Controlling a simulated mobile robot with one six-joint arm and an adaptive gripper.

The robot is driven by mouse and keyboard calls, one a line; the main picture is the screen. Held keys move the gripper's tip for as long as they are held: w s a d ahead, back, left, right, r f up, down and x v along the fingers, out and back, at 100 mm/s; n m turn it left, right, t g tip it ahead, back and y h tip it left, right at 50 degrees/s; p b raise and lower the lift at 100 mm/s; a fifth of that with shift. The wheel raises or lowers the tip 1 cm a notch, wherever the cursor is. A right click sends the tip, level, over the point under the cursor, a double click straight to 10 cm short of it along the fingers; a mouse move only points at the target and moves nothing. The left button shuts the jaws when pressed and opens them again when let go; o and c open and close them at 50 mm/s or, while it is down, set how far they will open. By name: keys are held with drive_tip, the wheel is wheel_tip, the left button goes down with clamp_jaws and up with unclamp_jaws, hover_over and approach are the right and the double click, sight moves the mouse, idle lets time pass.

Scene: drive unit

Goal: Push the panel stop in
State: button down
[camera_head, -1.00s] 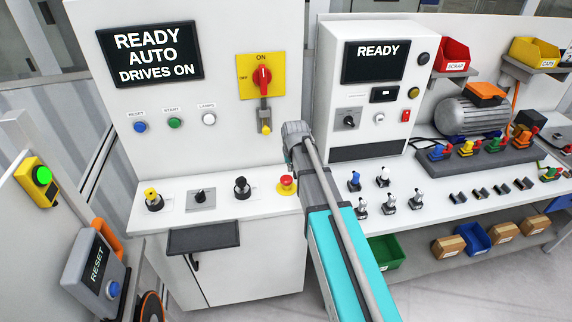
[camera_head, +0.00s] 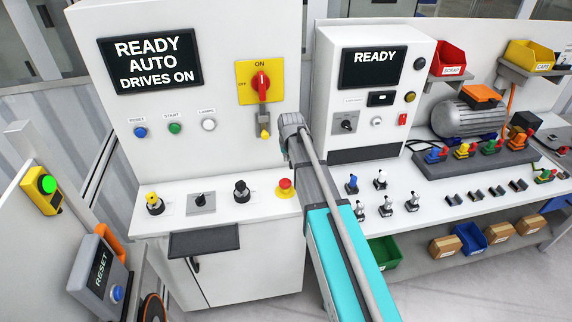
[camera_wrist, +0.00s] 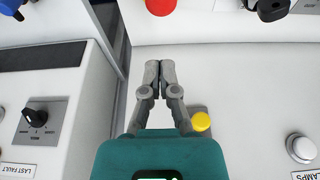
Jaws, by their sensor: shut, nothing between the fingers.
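The panel stop is a red mushroom button (camera_head: 285,186) on a yellow collar, on the sloped desk of the white control panel (camera_head: 215,228), at its right end. In the wrist view the red cap (camera_wrist: 160,6) is cut off by the top edge. My gripper (camera_wrist: 160,66) is shut and empty, with its fingertips pointing toward the red cap and a visible gap between them in the picture. I cannot tell the gap in depth. In the head view my arm hides the fingers. The button appears raised, but its exact height is hard to judge.
A red rotary switch (camera_head: 261,84) on a yellow plate stands at ON above the desk. A yellow part (camera_wrist: 201,121) below it is close beside my fingers. A black knob (camera_head: 241,191) is left of the stop. A second cabinet (camera_head: 345,110) is close on the right.

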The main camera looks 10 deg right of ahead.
drive_tip(key=b, duration=0.9)
hover_over(286, 181)
drive_tip(key=shift+s+a+f, duration=0.1)
drive_tip(key=shift+s+f, duration=0.05)
drive_tip(key=shift+f, duration=2.2)
drive_tip(key=shift+s+f, duration=0.15)
drive_tip(key=shift+f, duration=2.2)
drive_tip(key=shift+f+b, duration=1.9)
drive_tip(key=shift+b, duration=0.05)
